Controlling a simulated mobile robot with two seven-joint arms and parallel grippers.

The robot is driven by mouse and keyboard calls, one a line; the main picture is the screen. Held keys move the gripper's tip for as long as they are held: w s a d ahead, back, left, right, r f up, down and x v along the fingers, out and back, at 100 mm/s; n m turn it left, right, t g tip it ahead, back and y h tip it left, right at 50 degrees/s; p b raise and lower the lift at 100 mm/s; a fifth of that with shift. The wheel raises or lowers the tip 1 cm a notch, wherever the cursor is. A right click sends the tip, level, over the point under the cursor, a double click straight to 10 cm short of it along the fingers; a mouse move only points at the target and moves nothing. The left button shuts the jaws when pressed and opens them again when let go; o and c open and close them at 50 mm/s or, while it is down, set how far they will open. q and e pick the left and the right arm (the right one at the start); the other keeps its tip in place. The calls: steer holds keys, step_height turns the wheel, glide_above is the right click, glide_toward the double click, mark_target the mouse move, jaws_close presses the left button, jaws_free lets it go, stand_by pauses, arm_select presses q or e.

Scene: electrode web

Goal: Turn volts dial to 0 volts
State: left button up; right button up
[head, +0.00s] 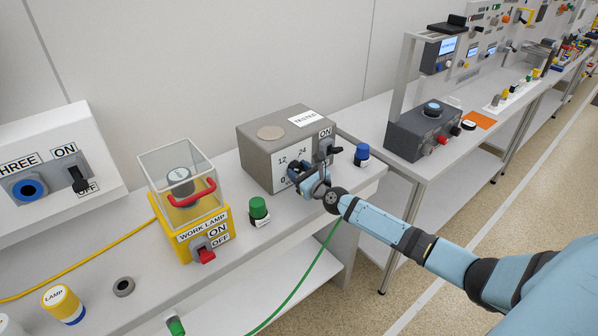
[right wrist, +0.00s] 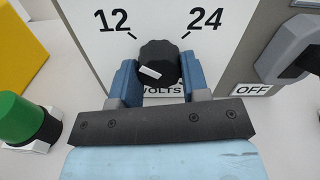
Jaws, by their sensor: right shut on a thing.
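The volts dial (right wrist: 157,60) is a black ridged knob on the white face plate of a grey box (head: 262,150). In the right wrist view, "12" is printed at its upper left and "24" at its upper right. A white mark on the knob's face lies at its lower left. The "VOLTS" label below is partly covered by my gripper. My right gripper (right wrist: 157,77) is shut on the dial, one blue finger on each side. In the head view my right gripper (head: 308,176) hides most of the dial, and part of a "0" shows at its lower left. My left gripper is not in view.
A switch with ON and OFF labels (head: 325,146) sits right of the dial. A blue knob (head: 362,155) stands beyond it. A green knob (head: 259,210) and the yellow work lamp box (head: 205,238) stand to the left. A green cable hangs over the bench front.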

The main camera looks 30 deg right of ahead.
steer(key=n, duration=0.4)
steer(key=shift+n, duration=0.3)
steer(key=n, duration=0.3)
steer(key=shift+n+b, duration=0.3)
steer(key=shift+n, duration=0.1)
steer(key=n, duration=0.3)
steer(key=shift+d, duration=0.1)
steer(key=shift+n, duration=2.5)
steer(key=o, duration=0.9)
steer(key=shift+r, duration=0.1)
steer(key=shift+o, duration=0.2)
steer(key=s+d, duration=0.1)
steer(key=s, duration=1.3)
